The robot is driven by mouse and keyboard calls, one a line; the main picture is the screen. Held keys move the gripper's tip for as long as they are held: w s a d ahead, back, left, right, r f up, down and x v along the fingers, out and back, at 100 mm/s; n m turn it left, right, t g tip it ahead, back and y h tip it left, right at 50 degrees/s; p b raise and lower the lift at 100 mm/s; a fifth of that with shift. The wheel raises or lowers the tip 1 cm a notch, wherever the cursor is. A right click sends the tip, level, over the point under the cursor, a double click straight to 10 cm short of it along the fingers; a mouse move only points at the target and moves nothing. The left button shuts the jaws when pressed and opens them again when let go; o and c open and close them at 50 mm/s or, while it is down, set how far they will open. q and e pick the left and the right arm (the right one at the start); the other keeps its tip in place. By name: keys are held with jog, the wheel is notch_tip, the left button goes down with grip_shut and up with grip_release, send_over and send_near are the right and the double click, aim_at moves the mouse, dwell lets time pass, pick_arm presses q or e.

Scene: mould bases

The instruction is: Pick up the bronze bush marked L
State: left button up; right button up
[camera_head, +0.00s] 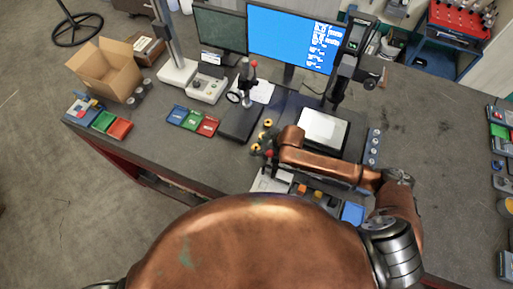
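Several small bronze-yellow bushes stand in a short row on the dark bench, left of the white plate; the far one (267,123), a middle one (262,135) and a near one (256,147) show. Their letters are too small to read, so I cannot tell which is marked L. My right arm reaches in from the right, and my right gripper (268,154) is close beside the near bush. Its fingers are too small and dark to show whether they are open or shut, or whether they touch a bush. My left gripper is out of view.
A white plate (323,128) lies beyond my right forearm. A dark stand (241,123) is left of the bushes, with coloured trays (192,121) further left. A blue-screened monitor (283,39) and a cardboard box (105,69) stand behind.

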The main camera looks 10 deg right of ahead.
jog(key=shift+w+f, duration=0.1)
jog(key=shift+f, duration=0.05)
grip_shut()
dwell(0.4)
